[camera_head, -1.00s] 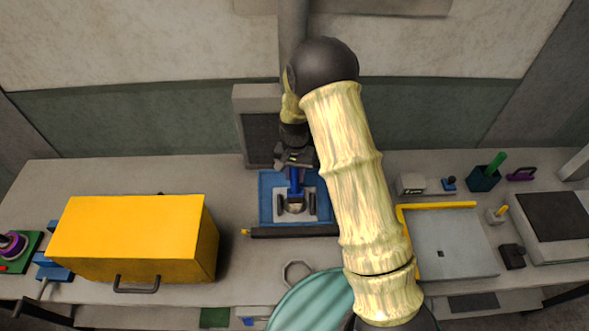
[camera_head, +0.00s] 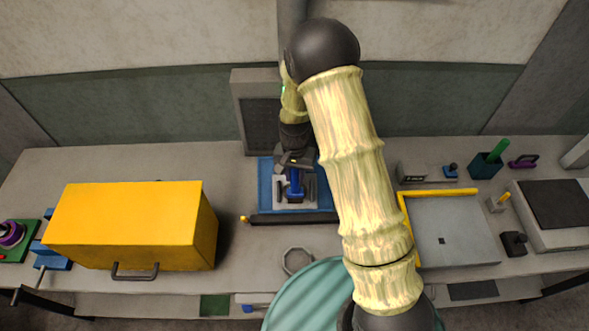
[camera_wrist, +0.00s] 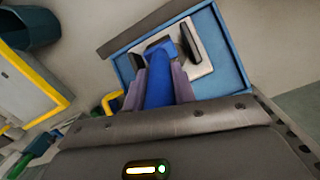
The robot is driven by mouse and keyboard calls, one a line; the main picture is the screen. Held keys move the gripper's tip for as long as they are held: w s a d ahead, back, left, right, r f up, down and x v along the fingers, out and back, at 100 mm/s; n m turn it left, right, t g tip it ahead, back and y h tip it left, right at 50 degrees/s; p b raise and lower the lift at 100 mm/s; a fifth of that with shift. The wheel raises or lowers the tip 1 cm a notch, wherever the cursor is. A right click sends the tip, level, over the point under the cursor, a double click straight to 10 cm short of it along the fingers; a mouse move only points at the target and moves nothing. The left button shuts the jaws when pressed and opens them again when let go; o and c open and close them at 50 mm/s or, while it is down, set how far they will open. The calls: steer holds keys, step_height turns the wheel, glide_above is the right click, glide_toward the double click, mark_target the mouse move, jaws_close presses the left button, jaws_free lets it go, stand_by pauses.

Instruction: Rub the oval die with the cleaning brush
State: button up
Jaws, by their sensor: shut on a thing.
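My gripper (camera_head: 296,170) is shut on the blue cleaning brush (camera_head: 295,187). In the wrist view the brush's blue handle (camera_wrist: 159,84) stands between the two fingers of my gripper (camera_wrist: 159,88), with its wider end over a pale plate (camera_wrist: 203,66). The plate, with dark upright pieces on it, sits in a blue tray (camera_head: 264,180). The oval die is hidden under the brush and gripper; I cannot tell whether the bristles touch it.
A dark bar (camera_head: 293,218) lies along the tray's front edge. A large yellow box (camera_head: 125,222) stands to the left. A grey panel with a yellow edge (camera_head: 450,225) is to the right. A grey ring (camera_head: 297,261) lies in front.

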steer(key=shift+s+f, duration=0.15)
steer(key=shift+s, duration=0.2)
steer(key=shift+s+r+p, duration=0.3)
steer(key=shift+r+p, duration=0.25)
steer(key=shift+r, duration=0.3)
steer(key=shift+s+r+p, duration=0.6)
steer(key=shift+r, duration=0.3)
steer(key=shift+s+r+p, duration=0.55)
steer(key=shift+r+p, duration=0.05)
steer(key=shift+r, duration=0.35)
steer(key=shift+s+r+p, duration=0.35)
steer(key=shift+r+p, duration=0.1)
steer(key=shift+r, duration=0.2)
steer(key=shift+s+r+p, duration=0.35)
steer(key=shift+r+p, duration=0.1)
steer(key=shift+r, duration=0.15)
steer(key=shift+f, duration=0.2)
